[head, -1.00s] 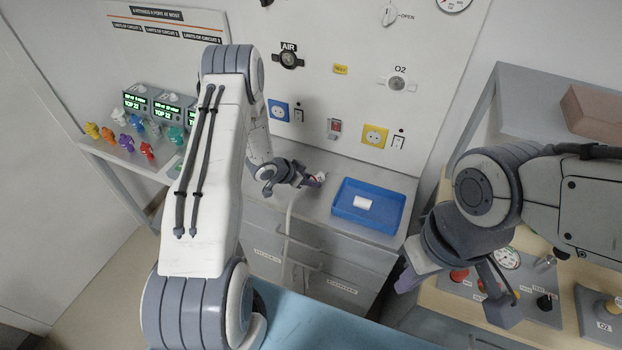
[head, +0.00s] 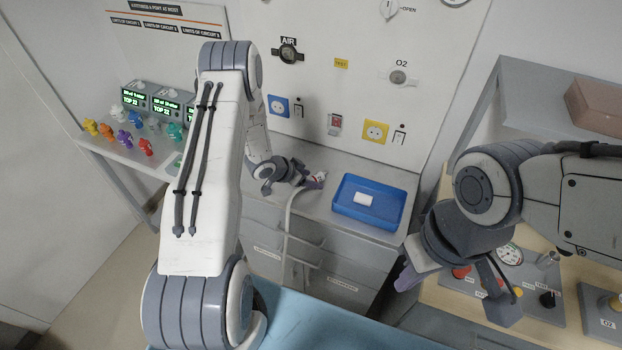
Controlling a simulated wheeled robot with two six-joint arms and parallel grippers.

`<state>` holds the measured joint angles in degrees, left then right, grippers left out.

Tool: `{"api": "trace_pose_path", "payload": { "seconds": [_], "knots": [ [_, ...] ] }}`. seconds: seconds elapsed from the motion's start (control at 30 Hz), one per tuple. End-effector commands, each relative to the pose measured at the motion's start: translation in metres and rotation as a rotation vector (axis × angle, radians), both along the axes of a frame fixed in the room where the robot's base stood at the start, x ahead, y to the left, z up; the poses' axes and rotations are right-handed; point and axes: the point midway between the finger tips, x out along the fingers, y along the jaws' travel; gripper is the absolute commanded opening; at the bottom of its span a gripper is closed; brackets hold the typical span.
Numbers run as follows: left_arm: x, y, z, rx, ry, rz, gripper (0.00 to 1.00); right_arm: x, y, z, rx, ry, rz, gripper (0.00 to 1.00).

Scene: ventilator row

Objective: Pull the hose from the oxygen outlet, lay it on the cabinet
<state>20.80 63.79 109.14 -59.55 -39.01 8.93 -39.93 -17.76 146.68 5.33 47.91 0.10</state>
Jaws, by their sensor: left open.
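The oxygen outlet (head: 398,77), labelled O2 on the wall panel, has no hose in it. A pale hose (head: 287,225) hangs down the front of the cabinet (head: 322,207). Its end fitting (head: 319,177), white with some red, is at the cabinet top beside my left gripper (head: 308,181). My left gripper is open and low over the cabinet top; its fingers partly hide the hose end, so I cannot tell if they touch it.
A blue tray (head: 345,206) with a white roll (head: 363,199) stands on the cabinet, right of my left gripper. A shelf (head: 120,152) with several coloured fittings is at the left. The AIR outlet (head: 288,53) is on the panel. Gauges and knobs sit on the bench (head: 440,295).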

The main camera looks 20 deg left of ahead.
Motion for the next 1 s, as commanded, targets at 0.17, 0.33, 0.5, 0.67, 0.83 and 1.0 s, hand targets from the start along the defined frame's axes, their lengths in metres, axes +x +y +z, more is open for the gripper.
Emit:
{"api": "trace_pose_path", "payload": {
  "seconds": [0.17, 0.33, 0.5, 0.67, 0.83, 1.0],
  "knots": [
    [-0.016, 0.012, 0.021, 0.001, -0.003, 0.003, 0.73, 0.000, 0.000, -0.007, 0.000, 0.000, 0.000, 0.00],
    [-0.036, 0.025, 0.047, 0.001, -0.004, 0.004, 0.73, 0.000, 0.000, -0.012, 0.000, 0.000, 0.001, 0.00],
    [-0.051, 0.033, 0.065, 0.000, -0.002, 0.003, 0.73, 0.000, 0.000, -0.013, 0.000, 0.000, 0.001, 0.00],
    [-0.057, 0.036, 0.075, 0.000, -0.001, 0.001, 0.73, 0.000, 0.000, -0.011, 0.000, 0.000, 0.001, 0.00],
    [-0.058, 0.036, 0.090, -0.001, -0.001, 0.000, 0.73, 0.000, 0.000, 0.004, 0.000, 0.000, 0.000, 0.00],
    [-0.057, 0.036, 0.107, 0.000, 0.000, 0.000, 0.73, 0.000, 0.000, 0.022, 0.000, 0.000, -0.001, 0.00]
  ]
}}
